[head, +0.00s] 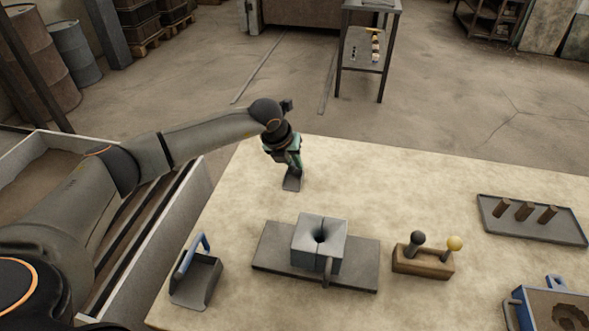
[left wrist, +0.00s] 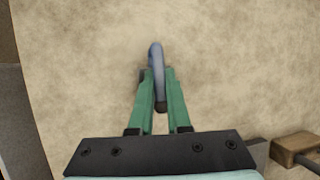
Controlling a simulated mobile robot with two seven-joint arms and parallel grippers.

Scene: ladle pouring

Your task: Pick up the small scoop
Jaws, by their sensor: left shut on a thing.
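My left gripper (head: 291,166) is over the far left part of the table, with its green fingers pointing down. A small grey piece, which I take to be the small scoop (head: 292,183), shows just below the fingers, at or close above the tabletop. In the left wrist view, the green fingers (left wrist: 160,95) are shut on a thin blue-grey curved part, likely the small scoop's handle (left wrist: 156,58). The fingers hide part of it. A larger grey scoop (head: 197,283) with a blue handle lies at the table's near left. My right gripper is not in view.
A grey block with a funnel-like hole (head: 320,240) stands on a flat plate (head: 270,250) mid-table. To its right are a wooden block with two knobs (head: 423,262), a tray with brown pegs (head: 545,231) and a blue-edged box (head: 519,313). The far middle tabletop is clear.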

